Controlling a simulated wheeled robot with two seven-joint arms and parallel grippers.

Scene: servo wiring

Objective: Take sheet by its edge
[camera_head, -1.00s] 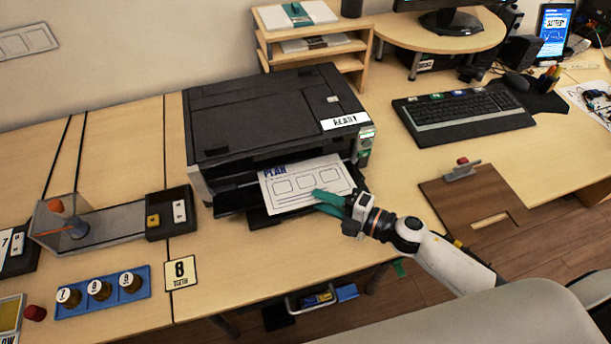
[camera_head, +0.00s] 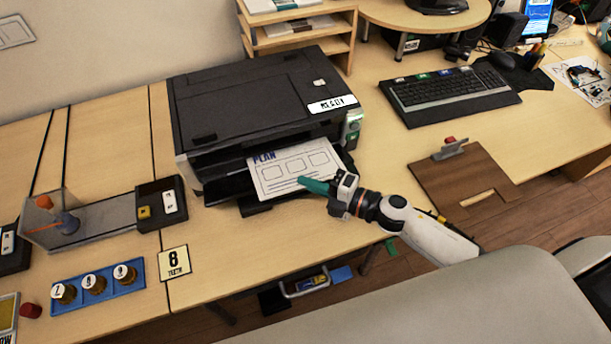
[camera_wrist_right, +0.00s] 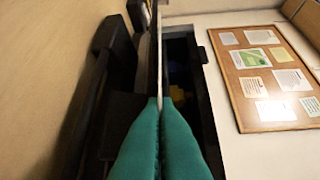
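The sheet (camera_head: 290,172), a white page headed PLAN with three boxes drawn on it, lies in the output tray of the black printer (camera_head: 255,105) and sticks out of its front. My right gripper (camera_head: 310,184) is at the sheet's near right edge, its teal fingers closed together over that edge. In the right wrist view the teal fingers (camera_wrist_right: 160,105) lie close against each other, with the thin sheet (camera_wrist_right: 154,50) seen edge-on running out from between their tips. My left gripper is not in view.
A keyboard (camera_head: 450,95) stands right of the printer and a brown board (camera_head: 463,185) is at the right desk edge. Bare desk lies in front of the printer.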

